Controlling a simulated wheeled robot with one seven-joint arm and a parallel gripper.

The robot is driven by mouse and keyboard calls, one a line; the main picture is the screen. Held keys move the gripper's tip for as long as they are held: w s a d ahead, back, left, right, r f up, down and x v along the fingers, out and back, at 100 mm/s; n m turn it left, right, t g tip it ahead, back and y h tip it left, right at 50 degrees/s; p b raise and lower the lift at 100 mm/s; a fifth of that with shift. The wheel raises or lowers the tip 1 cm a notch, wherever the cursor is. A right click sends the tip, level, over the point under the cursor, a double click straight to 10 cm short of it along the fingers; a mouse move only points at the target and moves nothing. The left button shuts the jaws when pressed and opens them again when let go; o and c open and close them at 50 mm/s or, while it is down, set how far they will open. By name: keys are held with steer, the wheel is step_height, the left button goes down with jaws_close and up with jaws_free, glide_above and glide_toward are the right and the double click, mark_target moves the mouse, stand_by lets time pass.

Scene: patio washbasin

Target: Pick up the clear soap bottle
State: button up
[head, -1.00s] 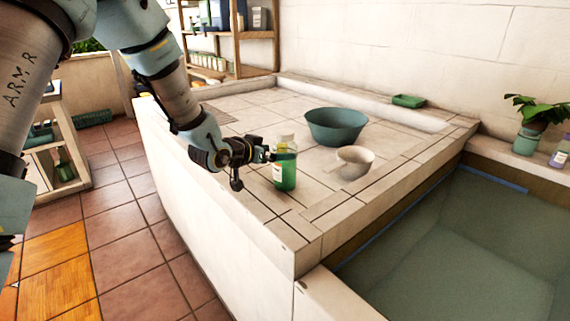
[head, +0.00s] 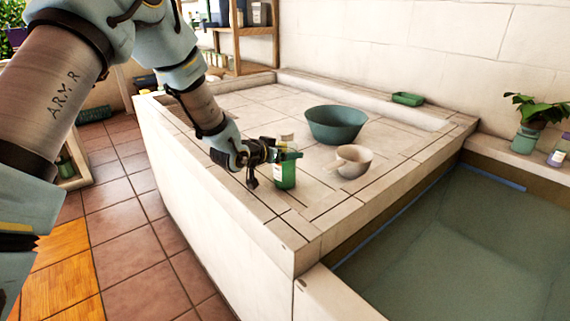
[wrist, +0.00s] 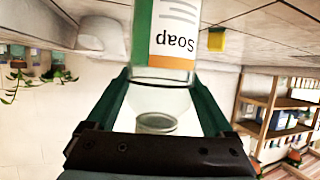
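The clear soap bottle (head: 285,176), with green liquid and a white label, stands upright on the tiled counter (head: 330,205) near its front edge. In the wrist view, which is upside down, the bottle (wrist: 172,40) shows its "Soap" label with an orange stripe. My gripper (head: 287,153) is level with the bottle's upper part. Its two green fingers (wrist: 162,85) lie on either side of the bottle, open around it, with very little gap. The bottle partly hides the fingertips, so contact is not clear.
A teal bowl (head: 336,126) and a cream mug (head: 352,161) stand right of the bottle. A green soap dish (head: 408,99) is at the back. A water-filled basin (head: 450,250) lies to the right.

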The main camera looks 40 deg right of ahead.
steer(key=c, duration=1)
steer(key=shift+r, duration=0.1)
jaws_close()
